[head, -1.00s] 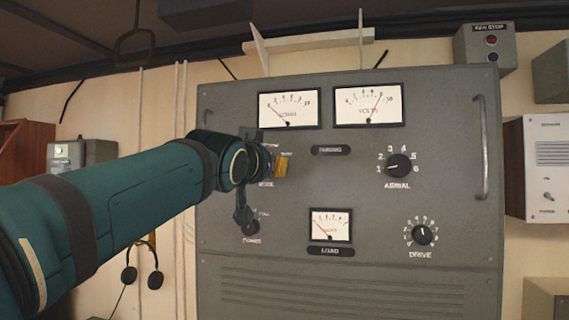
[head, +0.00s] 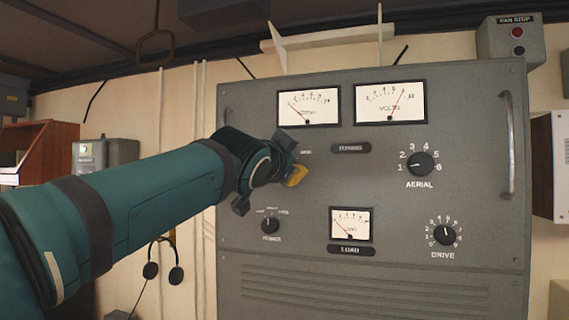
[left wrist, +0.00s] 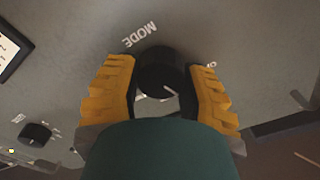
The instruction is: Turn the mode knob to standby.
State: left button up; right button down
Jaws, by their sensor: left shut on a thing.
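The black round mode knob (left wrist: 158,72) shows in the left wrist view, with a pale pointer line on its face and the MODE label (left wrist: 139,35) beside it. My left gripper (left wrist: 163,75) is shut on it, one yellow-padded finger on each side. In the head view my left gripper (head: 289,170) is at the left part of the grey panel (head: 380,268), and it hides the knob and most of the mode markings. I cannot read which mode the pointer faces. My right gripper is not in view.
The power knob (head: 270,225) is just below my left gripper. The aerial knob (head: 421,164) and drive knob (head: 444,234) are farther right. Meters (head: 308,106) sit above, and a handle (head: 508,145) stands out at the panel's right edge. A headset (head: 163,262) hangs at the left.

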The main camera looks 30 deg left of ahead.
pick_arm(q)
jog(key=shift+r, duration=0.15)
jog(key=o, duration=1.2)
jog(key=shift+w, duration=0.1)
jog(key=v, duration=1.2)
jog(key=shift+a, duration=0.1)
